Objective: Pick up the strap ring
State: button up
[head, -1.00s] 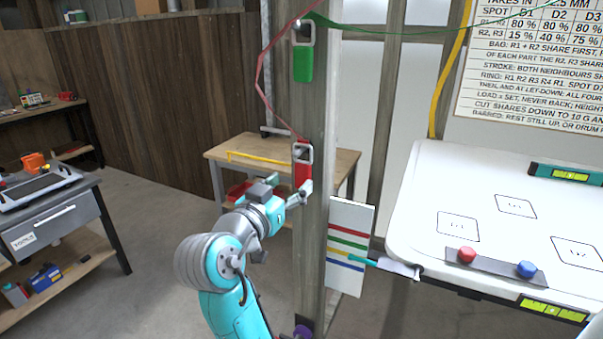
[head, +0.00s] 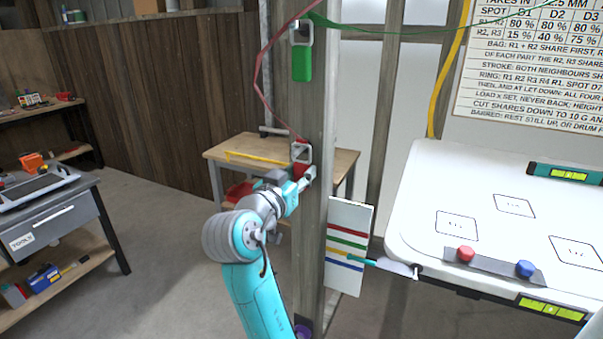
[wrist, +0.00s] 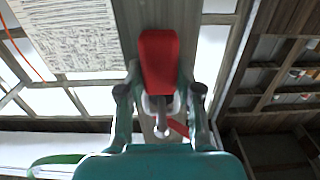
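The red strap ring (head: 302,152), a pale metal loop with a red tab, hangs on the wooden post (head: 312,225) with a thin red cord running up from it. In the wrist view the red tab (wrist: 160,62) sits between my two fingers, with pale metal and a grey peg below it. My gripper (head: 307,177) is at the post, over the lower part of the tab in the head view. In the wrist view my gripper (wrist: 160,80) is open, one finger at each side of the tab; I cannot tell whether they touch it.
A green strap ring (head: 302,62) hangs higher on the post. A striped card (head: 348,225) stands right of the post, beside a white board (head: 480,175) bearing a red and a blue knob. A wooden workbench (head: 335,165) stands behind.

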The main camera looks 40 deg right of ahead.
grip_shut()
jog(key=shift+r, duration=0.15)
